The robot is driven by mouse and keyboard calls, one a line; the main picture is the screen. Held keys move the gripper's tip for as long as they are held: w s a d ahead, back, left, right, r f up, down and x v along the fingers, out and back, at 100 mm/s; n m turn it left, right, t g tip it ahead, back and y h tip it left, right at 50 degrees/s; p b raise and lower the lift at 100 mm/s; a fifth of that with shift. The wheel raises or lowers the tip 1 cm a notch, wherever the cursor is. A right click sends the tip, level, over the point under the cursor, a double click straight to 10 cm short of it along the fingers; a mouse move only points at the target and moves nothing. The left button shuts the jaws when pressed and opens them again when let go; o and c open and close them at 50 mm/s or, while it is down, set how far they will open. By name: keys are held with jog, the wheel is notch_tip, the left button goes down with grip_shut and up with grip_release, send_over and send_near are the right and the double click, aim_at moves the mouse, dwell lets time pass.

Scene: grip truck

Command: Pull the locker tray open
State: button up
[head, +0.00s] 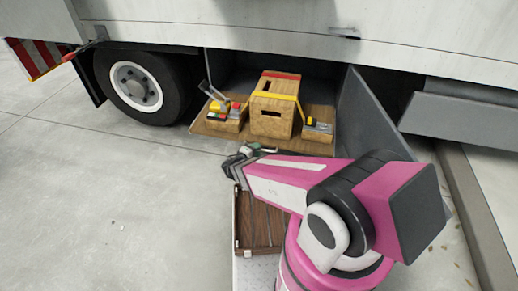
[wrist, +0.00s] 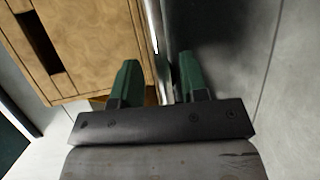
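The locker tray (head: 318,148) is a wooden board in the open locker under the truck body, with wooden boxes on it. My gripper (head: 258,150) is at the tray's front edge in the head view; contact cannot be told from there. In the wrist view my gripper (wrist: 160,65) has its two green fingers spread apart. A thin metal strip (wrist: 153,30) and a bit of brown wood show in the gap between them. I cannot tell whether the fingers touch the strip. A wooden box (wrist: 85,40) is just left of the fingers; it is the tall one in the head view (head: 273,105).
The grey locker door (head: 365,105) hangs open to the right of the tray. A truck wheel (head: 140,87) is to the left. Smaller boxes (head: 225,120) with coloured items sit on the tray. The concrete floor at left is clear.

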jog(key=v, duration=0.7)
jog(key=shift+s+a, duration=0.2)
jog(key=shift+s, duration=0.05)
jog(key=shift+d, duration=0.1)
jog(key=d+r+m+g+y, duration=0.5)
jog(key=d+r+g, duration=0.1)
jog(key=d, duration=0.3)
jog(key=w+d+r+m+g+y, duration=0.1)
jog(key=d+r+m+g+y, duration=0.4)
jog(key=d, duration=0.5)
jog(key=shift+w+r+m+g, duration=0.2)
jog(key=shift+r+m+g, duration=0.25)
jog(key=shift+r, duration=0.3)
